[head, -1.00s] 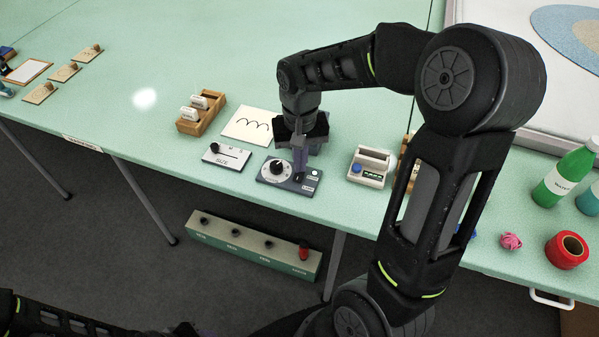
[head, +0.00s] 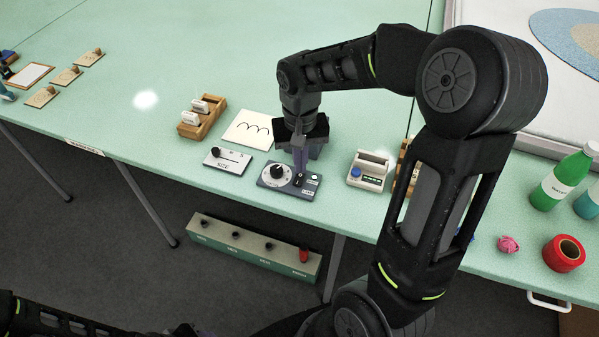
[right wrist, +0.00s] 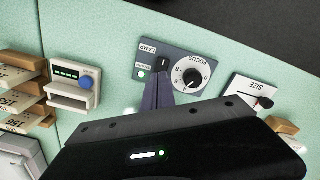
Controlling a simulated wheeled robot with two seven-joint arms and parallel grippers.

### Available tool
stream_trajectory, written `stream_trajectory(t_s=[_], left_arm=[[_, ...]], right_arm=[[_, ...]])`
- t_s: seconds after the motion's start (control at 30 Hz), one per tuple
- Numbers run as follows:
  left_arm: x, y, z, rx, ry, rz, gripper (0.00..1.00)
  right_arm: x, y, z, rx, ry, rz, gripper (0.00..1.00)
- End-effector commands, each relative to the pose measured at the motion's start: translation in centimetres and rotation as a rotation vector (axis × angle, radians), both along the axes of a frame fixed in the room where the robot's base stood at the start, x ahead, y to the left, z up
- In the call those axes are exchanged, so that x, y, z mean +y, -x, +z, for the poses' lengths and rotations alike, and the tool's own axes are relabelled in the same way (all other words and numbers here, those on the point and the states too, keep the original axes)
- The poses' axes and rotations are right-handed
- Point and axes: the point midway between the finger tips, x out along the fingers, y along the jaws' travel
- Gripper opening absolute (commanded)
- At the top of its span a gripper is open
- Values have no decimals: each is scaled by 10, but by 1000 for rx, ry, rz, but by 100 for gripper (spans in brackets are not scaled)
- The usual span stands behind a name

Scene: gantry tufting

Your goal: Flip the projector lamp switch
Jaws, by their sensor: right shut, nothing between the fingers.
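The blue-grey control panel (head: 268,183) lies near the table's front edge. It carries a round FOCUS dial (head: 278,173) and, to its right, the small black lamp switch (head: 298,182). In the right wrist view the lamp switch (right wrist: 163,64) stands beside the LAMP label, with a small green indicator (right wrist: 141,74) close by. My right gripper (head: 301,172) is shut and empty, pointing down at the switch. Its fingertips (right wrist: 159,82) are right next to the switch; I cannot tell whether they touch it. My left gripper is out of view.
A SIZE slider panel (head: 226,161) lies to the left and a cream device with a blue button (head: 368,170) to the right. Behind are a drawing card (head: 246,130) and a wooden rack (head: 208,124). A pedal bar (head: 255,247) sits below the table.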

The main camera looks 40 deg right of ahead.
Motion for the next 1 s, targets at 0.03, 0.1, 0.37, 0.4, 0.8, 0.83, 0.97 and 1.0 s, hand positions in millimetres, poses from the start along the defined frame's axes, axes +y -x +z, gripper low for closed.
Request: stream_trajectory(t_s=[0.03, 0.1, 0.37, 0.4, 0.8, 0.83, 0.97, 1.0], left_arm=[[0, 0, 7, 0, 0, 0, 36], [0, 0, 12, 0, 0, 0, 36], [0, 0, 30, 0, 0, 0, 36], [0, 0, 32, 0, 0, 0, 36], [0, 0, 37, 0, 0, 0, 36], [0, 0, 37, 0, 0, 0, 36], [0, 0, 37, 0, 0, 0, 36], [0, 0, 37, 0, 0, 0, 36]], right_arm=[[0, 0, 9, -1, 0, 0, 0], [0, 0, 15, -1, 0, 0, 0], [0, 0, 37, -1, 0, 0, 0], [0, 0, 40, -1, 0, 0, 0], [0, 0, 47, 0, 0, 0, 0], [0, 0, 47, 0, 0, 0, 0], [0, 0, 47, -1, 0, 0, 0], [0, 0, 47, 0, 0, 0, 0]])
